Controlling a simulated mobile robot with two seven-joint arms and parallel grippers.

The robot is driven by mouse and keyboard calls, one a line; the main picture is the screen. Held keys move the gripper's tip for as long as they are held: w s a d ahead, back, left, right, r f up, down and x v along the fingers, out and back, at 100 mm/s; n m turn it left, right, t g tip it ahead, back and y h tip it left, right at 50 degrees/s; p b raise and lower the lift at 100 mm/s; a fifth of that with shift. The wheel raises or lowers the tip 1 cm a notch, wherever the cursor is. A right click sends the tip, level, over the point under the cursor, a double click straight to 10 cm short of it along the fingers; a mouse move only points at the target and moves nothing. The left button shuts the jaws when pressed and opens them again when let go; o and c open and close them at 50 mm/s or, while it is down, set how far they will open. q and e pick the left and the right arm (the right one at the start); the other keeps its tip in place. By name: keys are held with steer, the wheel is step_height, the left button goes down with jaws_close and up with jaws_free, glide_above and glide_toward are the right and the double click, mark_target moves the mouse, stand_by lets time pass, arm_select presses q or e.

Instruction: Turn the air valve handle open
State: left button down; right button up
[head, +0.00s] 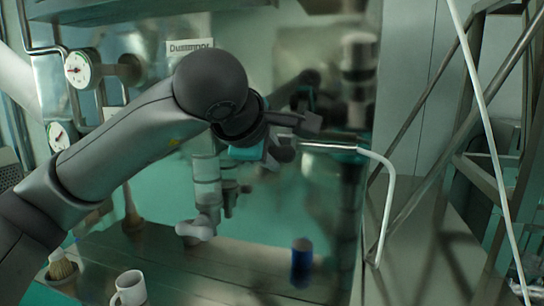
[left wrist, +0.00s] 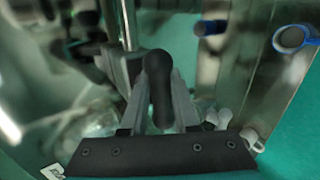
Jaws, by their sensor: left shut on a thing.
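My left gripper (head: 292,138) is in front of the shiny panel, just left of a metal tube. In the left wrist view its two grey fingers (left wrist: 158,78) are closed on either side of a black, rounded handle (left wrist: 158,75), which I take to be the air valve handle. The handle's rounded end shows between the fingers, and its lower part runs down toward the dark gripper body. In the head view the gripper and wrist hide the handle, so its angle cannot be told there. My right gripper is not in view.
A metal tube with a white hose (head: 388,190) lies right of the gripper. Gauges (head: 78,68) are at the left. A white mug (head: 130,290), a brush (head: 62,266) and a blue cylinder (head: 301,262) stand below. Steel framing (head: 500,180) is at the right.

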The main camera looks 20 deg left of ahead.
arm_select(q)
steer(key=shift+f+y, duration=0.1)
steer(key=shift+y, duration=0.2)
steer(key=shift+m, duration=0.3)
steer(key=c, duration=0.7)
jaws_free()
steer(key=shift+b+v, duration=0.9)
steer(key=shift+v, duration=6.7)
